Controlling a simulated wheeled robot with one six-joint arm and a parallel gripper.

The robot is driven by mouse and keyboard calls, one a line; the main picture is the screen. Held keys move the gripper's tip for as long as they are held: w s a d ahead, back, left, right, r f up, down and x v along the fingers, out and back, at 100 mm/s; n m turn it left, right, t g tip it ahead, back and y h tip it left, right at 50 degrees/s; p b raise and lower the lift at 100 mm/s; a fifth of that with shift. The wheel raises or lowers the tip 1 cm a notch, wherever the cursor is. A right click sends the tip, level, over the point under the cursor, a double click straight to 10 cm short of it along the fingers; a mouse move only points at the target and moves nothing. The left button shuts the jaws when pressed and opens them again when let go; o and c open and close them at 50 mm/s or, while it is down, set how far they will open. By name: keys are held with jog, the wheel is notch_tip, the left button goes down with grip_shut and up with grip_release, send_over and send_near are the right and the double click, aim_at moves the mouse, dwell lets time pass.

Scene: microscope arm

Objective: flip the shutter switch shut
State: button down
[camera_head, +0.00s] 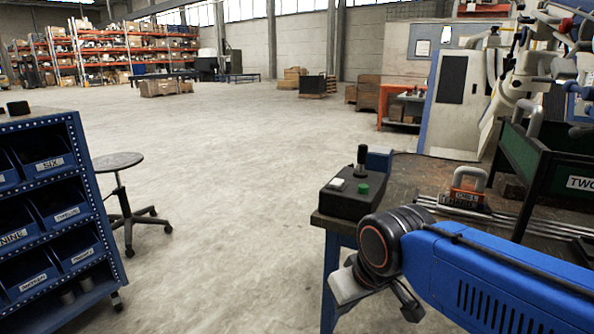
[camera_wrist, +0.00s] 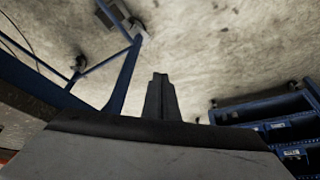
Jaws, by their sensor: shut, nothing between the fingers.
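I cannot make out a shutter switch for certain in either view. A black control box (camera_head: 352,196) with an upright lever (camera_head: 361,161), a green button (camera_head: 363,188) and a pale button (camera_head: 337,183) sits on the near left corner of the workbench. I cannot tell whether any of these is the switch. My gripper (camera_wrist: 160,80) is shut and empty in the wrist view, its fingers together over the concrete floor. In the head view my blue arm reaches in from the lower right, and its wrist hangs in front of the bench's near edge, below the box.
The workbench (camera_head: 415,180) also bears an orange-based clamp or handle (camera_head: 468,188), metal rods (camera_head: 490,216) and a green crate (camera_head: 528,160). A blue bin rack (camera_head: 85,160) and a stool (camera_head: 118,161) stand left. The floor (camera_head: 230,200) between is clear.

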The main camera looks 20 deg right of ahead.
jog(key=w+d+r+n+g, duration=0.1)
jog(key=w+d+r+n, duration=0.1)
jog(key=w+r, duration=0.6)
jog(key=w+d+r+n+g, duration=0.1)
jog(key=w+d+r+n, duration=0.15)
jog(key=w+r, duration=0.55)
notch_tip(320, 180, up, 14)
jog(key=n+g, duration=0.3)
send_over(335, 184)
jog(key=shift+w+r, duration=0.15)
jog(key=shift+w, duration=0.05)
notch_tip(335, 184, down, 14)
jog(key=shift+f, duration=0.1)
